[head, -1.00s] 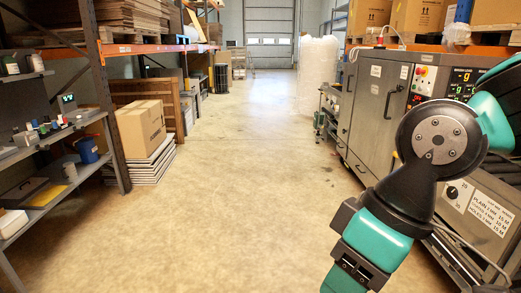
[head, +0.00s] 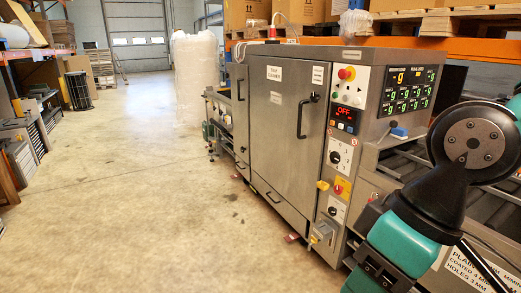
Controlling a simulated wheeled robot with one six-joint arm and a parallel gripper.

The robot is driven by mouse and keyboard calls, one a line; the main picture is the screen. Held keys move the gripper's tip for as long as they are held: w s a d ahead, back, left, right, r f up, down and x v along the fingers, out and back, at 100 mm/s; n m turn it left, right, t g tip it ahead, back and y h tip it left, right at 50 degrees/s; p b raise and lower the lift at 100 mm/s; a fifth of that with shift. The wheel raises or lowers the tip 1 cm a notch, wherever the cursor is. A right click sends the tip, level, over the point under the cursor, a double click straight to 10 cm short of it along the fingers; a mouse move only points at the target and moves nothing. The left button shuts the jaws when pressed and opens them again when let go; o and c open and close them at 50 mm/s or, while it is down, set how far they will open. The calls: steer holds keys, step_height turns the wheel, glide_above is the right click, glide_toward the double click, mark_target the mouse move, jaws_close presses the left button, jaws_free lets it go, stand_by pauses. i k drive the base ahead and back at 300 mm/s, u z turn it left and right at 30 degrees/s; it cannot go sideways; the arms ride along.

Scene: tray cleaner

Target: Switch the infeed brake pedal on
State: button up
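The grey tray cleaner machine (head: 283,110) stands right of centre, with a "TRAY CLEANER" label on its door. A small reddish piece (head: 292,238) lies low at the machine's foot and another reddish piece (head: 237,176) sits further back. I cannot tell whether either is the infeed brake pedal, or its state. The control panel (head: 348,95) has a red knob and a red display reading OFF. My gripper is out of view; only my teal and black arm links show at the right, in front of the machine's right end.
A roller conveyor (head: 408,165) with a blue-handled part (head: 399,132) adjoins the machine at the right, partly behind my arm. A grey box with a yellow part (head: 322,236) juts out low. The concrete floor (head: 140,200) is clear to the left. A white wrapped stack (head: 195,75) stands behind.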

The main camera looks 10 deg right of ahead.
mark_target(289, 239)
steer(key=z, duration=0.25)
steer(key=i, duration=0.9)
steer(key=z, duration=0.5)
steer(key=i, duration=0.85)
steer(key=u, duration=0.75)
steer(key=i, duration=0.55)
steer(key=u, duration=0.4)
